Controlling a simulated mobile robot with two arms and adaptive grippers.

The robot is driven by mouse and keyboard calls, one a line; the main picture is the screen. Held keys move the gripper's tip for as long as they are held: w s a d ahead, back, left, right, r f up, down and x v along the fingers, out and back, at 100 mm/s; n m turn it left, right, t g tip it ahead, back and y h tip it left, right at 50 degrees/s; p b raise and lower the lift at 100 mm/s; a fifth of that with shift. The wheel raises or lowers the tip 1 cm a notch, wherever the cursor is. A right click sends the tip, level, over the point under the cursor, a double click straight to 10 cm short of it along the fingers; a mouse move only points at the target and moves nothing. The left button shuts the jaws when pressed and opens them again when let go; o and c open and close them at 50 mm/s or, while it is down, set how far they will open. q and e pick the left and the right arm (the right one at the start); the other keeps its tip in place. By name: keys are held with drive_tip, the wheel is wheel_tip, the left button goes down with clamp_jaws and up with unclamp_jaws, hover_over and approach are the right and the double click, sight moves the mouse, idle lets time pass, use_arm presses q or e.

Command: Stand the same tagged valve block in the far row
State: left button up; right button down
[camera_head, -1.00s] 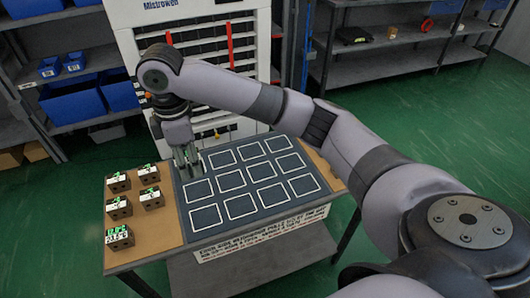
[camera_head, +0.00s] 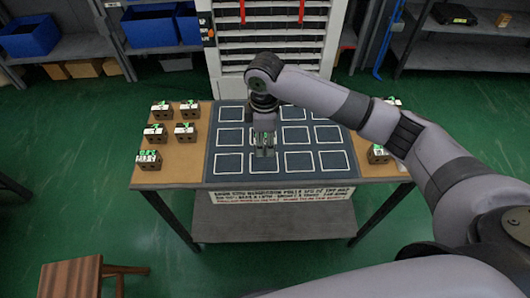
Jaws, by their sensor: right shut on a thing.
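My right gripper (camera_head: 264,151) is over the dark mat (camera_head: 312,149), at the second column from the left, and points down. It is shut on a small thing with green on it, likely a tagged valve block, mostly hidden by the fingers. I cannot tell its height above the mat. The far row of white outlined squares lies behind the gripper, and its visible squares are empty. My left gripper is not in view.
More blocks stand on the right part of the table, one near the front (camera_head: 378,154), partly behind my right arm. A white drawer cabinet (camera_head: 228,75) stands behind the table. A wooden stool (camera_head: 72,279) is at the lower left. The mat's visible squares are free.

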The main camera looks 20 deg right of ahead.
sight(264, 162)
drive_tip(key=shift+w+a+f, duration=0.1)
drive_tip(key=shift+a+f, duration=0.05)
drive_tip(key=shift+f, duration=2.95)
drive_tip(key=c, duration=1.1)
unclamp_jaws()
drive_tip(key=shift+f, duration=0.15)
wheel_tip(264, 162, up, 12)
drive_tip(key=shift+r+b, duration=0.15)
drive_tip(key=shift+b, duration=0.35)
